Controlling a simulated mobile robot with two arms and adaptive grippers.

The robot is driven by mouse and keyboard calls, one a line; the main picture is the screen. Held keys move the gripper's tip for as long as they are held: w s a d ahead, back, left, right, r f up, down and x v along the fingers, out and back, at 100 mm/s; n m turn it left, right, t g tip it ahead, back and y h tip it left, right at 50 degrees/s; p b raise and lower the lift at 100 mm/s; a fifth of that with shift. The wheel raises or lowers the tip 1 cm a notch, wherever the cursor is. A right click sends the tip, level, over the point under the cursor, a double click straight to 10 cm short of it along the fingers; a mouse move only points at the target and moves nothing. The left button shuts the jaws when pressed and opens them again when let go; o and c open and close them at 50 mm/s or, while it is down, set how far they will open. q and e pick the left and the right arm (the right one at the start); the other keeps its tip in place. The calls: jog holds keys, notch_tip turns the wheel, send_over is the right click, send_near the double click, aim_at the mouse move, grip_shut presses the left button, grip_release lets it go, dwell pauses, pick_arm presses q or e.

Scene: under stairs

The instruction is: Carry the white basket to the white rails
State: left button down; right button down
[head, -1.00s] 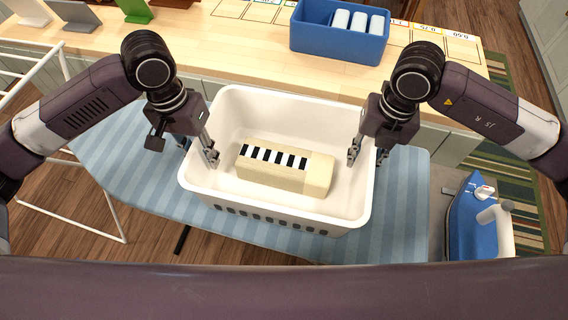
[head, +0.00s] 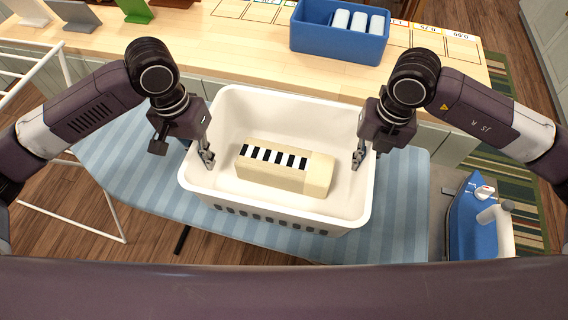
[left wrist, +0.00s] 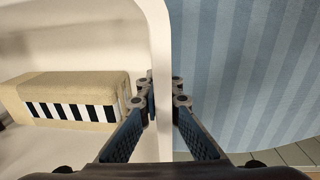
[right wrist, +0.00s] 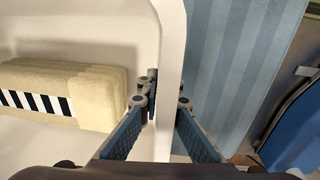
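The white basket (head: 285,103) stands on a blue striped ironing board (head: 405,215). A cream block with black and white stripes (head: 285,170) lies inside it. My left gripper (head: 206,157) is closed on the basket's left wall, one finger inside and one outside; the wall (left wrist: 160,45) runs between the fingers in the left wrist view. My right gripper (head: 358,158) is closed on the right wall the same way, as the right wrist view shows (right wrist: 168,100). White rails (head: 70,222) stand at the left, partly behind my left arm.
A wooden counter (head: 240,55) runs behind the board, holding a blue bin (head: 340,42) with white rolls and several small stands at the left. A blue and white iron (head: 480,220) stands right of the basket. Wooden floor shows at the lower left.

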pick_arm(q)
jog(key=shift+r, duration=0.2)
pick_arm(e)
jog(key=shift+w+r, duration=0.1)
jog(key=shift+r, duration=0.05)
